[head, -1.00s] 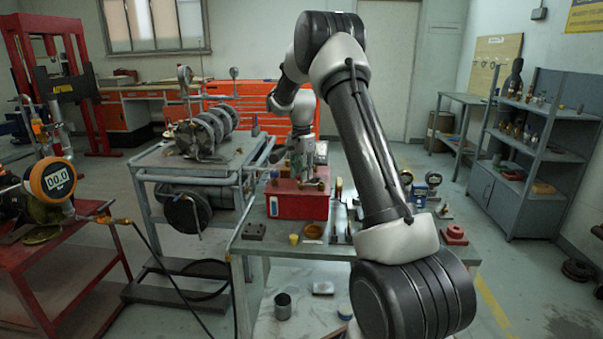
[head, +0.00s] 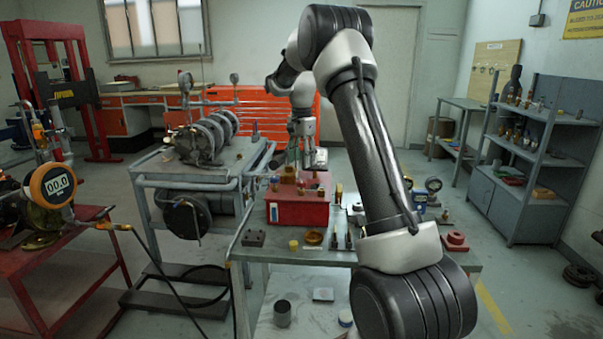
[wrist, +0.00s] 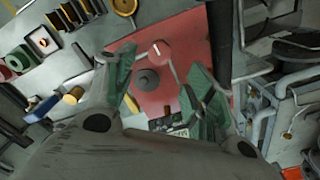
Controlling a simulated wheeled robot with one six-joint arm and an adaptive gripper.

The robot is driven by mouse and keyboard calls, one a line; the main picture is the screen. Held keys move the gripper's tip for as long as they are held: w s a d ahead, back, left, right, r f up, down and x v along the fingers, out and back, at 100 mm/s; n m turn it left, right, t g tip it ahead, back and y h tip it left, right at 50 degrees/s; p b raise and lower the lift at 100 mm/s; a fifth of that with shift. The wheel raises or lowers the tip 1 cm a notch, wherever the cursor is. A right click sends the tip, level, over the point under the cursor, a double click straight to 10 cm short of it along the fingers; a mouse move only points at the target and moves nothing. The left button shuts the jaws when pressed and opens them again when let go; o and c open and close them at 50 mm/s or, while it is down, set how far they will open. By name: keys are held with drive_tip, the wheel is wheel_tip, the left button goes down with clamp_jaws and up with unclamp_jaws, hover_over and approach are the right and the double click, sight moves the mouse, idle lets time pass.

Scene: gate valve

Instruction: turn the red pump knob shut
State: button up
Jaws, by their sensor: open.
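The red pump box (head: 297,210) stands on the grey workbench in the head view. In the wrist view its red top (wrist: 183,30) carries a round red knob (wrist: 160,52) with a white line across it, and a dark grey round knob (wrist: 147,81) beside it. My gripper (head: 302,160) is above the pump's top in the head view. In the wrist view my gripper (wrist: 163,75) is open, its two green-padded fingers spread on either side of the knobs. Nothing shows between the pads in contact with them.
The workbench (head: 275,254) also holds a dark block (head: 254,238), a yellow cup (head: 293,245), an amber dish (head: 313,238) and a red ring-shaped part (head: 455,241). A cart (head: 205,165) with a coiled machine stands close on the left.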

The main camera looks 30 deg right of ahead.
wheel_tip(320, 180, up, 4)
drive_tip(key=shift+r, duration=0.25)
drive_tip(key=shift+d, duration=0.1)
